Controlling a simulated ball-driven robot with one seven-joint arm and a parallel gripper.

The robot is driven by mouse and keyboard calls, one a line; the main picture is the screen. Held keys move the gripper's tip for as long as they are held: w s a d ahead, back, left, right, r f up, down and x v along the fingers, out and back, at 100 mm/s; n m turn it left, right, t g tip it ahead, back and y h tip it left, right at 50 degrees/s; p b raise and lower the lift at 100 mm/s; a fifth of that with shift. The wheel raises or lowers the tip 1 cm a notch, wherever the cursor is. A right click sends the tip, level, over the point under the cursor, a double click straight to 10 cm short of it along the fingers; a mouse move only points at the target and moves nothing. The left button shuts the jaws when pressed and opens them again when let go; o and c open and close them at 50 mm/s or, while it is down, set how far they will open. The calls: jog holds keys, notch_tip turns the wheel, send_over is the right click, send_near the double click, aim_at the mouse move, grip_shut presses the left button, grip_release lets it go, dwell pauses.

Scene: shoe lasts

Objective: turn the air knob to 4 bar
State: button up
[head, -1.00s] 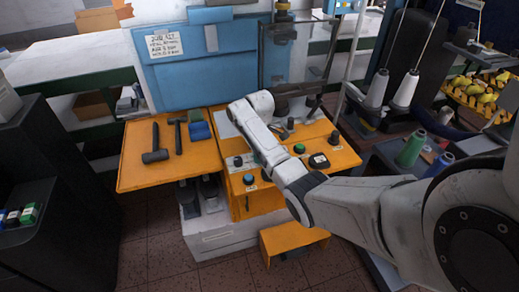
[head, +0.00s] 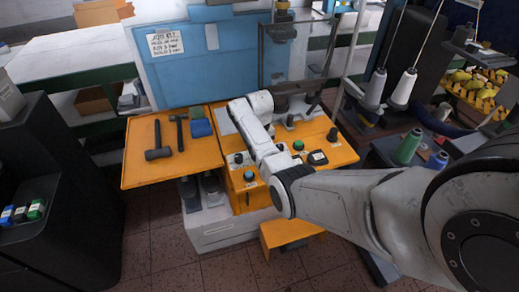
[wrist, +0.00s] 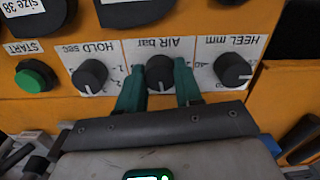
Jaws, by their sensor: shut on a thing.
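The air knob (wrist: 160,73) is a round black knob under the label "AIR bar" (wrist: 165,43) in the wrist view. Its white pointer mark faces down in that picture. My gripper (wrist: 159,88) has its green fingers on either side of the knob and is shut on it. The fingers hide part of the scale, so I cannot read the number at the pointer. In the head view my arm covers the gripper and the air knob.
The hold knob (wrist: 90,76) and heel knob (wrist: 232,69) flank the air knob closely. A green start button (wrist: 35,76) is further left. A job card (head: 164,42) hangs on the blue panel. Hammers (head: 157,143) lie on the orange table (head: 140,172).

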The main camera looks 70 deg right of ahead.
jog(key=shift+m, duration=0.6)
jog(key=o, duration=1)
jog(key=shift+o, duration=0.2)
notch_tip(320, 180, up, 11)
jog(key=shift+b, duration=0.45)
jog(key=shift+f, duration=0.1)
